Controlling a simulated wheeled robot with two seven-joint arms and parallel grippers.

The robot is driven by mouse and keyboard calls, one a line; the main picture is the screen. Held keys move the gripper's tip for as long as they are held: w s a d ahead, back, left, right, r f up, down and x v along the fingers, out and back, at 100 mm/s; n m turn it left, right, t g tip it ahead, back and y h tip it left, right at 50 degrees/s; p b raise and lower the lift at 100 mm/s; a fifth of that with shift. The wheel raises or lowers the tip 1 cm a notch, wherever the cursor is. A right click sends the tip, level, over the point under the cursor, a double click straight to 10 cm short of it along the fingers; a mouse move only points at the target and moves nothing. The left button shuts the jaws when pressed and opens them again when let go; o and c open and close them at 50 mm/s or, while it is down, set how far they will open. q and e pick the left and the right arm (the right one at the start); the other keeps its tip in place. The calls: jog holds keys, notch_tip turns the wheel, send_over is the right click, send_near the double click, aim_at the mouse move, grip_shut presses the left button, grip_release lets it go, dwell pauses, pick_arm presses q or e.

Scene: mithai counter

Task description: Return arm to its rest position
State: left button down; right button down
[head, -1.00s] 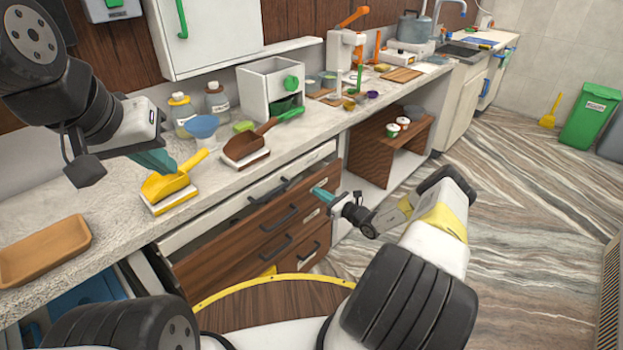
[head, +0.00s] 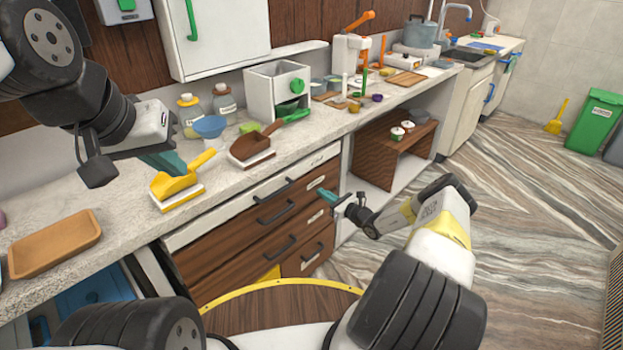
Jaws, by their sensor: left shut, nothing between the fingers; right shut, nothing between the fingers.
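My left gripper (head: 166,162) comes in from the upper left and is shut and empty, with teal fingertips. It hangs over the counter, close to the yellow scoop (head: 178,183), which rests on a white block; whether it touches the scoop I cannot tell. My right gripper (head: 328,196) is shut and empty, with teal fingertips. It is in front of the drawer fronts below the counter edge, and its arm bends in from the lower right. Both grippers hold nothing.
The counter (head: 120,200) carries a brown scoop (head: 254,143), a blue bowl (head: 209,126), a white box (head: 262,90) and a wooden tray (head: 54,244). Drawers (head: 250,230) line its front. A wooden shelf (head: 385,155) stands under it.

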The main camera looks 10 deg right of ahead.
jog(key=v, duration=1)
jog(key=s+a+r+n+g+y, duration=0.1)
jog(key=s+a+r+n+g, duration=0.1)
jog(key=a+r+n+g, duration=0.45)
jog(key=s+a+r+n+g, duration=0.15)
jog(key=r+n, duration=0.25)
jog(key=r, duration=0.5)
jog(key=s+a+r+n+g+y, duration=0.1)
jog(key=s+a+r+n+g, duration=0.15)
jog(key=r+n, duration=0.4)
jog(key=s+a+r+n+g+h, duration=0.15)
jog(key=s+r+n+h, duration=0.25)
jog(key=s+r, duration=0.45)
jog(key=s+a+r+n+h, duration=0.2)
jog(key=s+r+n+h, duration=0.1)
jog(key=s+r, duration=0.55)
jog(key=s+d+r+n+t+h, duration=0.1)
jog(key=s+r+n, duration=0.1)
jog(key=s+r, duration=0.2)
jog(key=s+d+r+n+t+h, duration=0.2)
jog(key=s+r+n, duration=0.1)
jog(key=s, duration=0.5)
jog(key=shift+s+r+t, duration=0.2)
jog(key=shift+r+t, duration=0.1)
jog(key=shift+r, duration=0.25)
